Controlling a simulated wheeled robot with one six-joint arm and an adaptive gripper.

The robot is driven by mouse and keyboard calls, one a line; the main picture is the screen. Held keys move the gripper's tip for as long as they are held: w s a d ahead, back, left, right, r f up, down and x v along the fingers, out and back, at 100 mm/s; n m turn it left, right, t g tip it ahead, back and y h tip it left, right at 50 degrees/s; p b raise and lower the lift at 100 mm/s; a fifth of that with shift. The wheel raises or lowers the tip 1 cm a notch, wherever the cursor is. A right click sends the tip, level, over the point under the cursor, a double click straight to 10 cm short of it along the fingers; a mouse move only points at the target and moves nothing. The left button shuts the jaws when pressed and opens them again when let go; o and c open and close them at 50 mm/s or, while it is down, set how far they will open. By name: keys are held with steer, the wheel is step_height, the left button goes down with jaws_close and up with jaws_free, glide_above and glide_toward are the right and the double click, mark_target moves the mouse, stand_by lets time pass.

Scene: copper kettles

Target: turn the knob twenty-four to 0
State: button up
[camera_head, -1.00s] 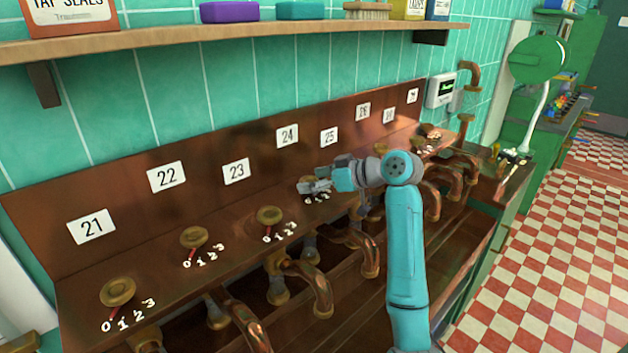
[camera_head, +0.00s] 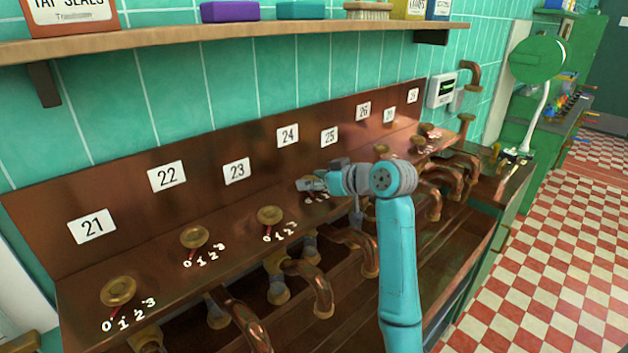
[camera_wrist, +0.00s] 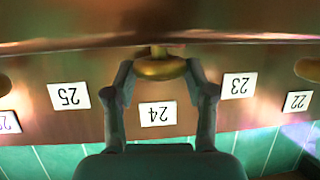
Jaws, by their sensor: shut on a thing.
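Knob twenty-four is a round brass knob on the sloping copper panel, below the white label 24 (camera_head: 287,135). In the head view my gripper (camera_head: 308,185) covers most of it, and its dial marks are partly hidden. In the wrist view the brass knob (camera_wrist: 160,68) sits between my two fingers, which touch its sides; the label 24 (camera_wrist: 158,114) appears upside down beyond it. My gripper (camera_wrist: 160,72) is shut on this knob. The knob's pointer is hidden, with only a hint of red at its far side, so I cannot read its setting.
Knobs 21 (camera_head: 118,291), 22 (camera_head: 194,237) and 23 (camera_head: 270,215) stand to the left, each with marks 0 to 3. More knobs continue to the right. Copper pipes (camera_head: 318,288) run below the panel. A wooden shelf (camera_head: 220,35) hangs above.

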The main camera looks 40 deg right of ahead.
steer(key=shift+a+m+h, duration=0.2)
steer(key=shift+m+h, duration=1.3)
steer(key=shift+h, duration=0.5)
steer(key=o, duration=1.2)
steer(key=shift+c, duration=0.2)
steer(key=v, duration=1.2)
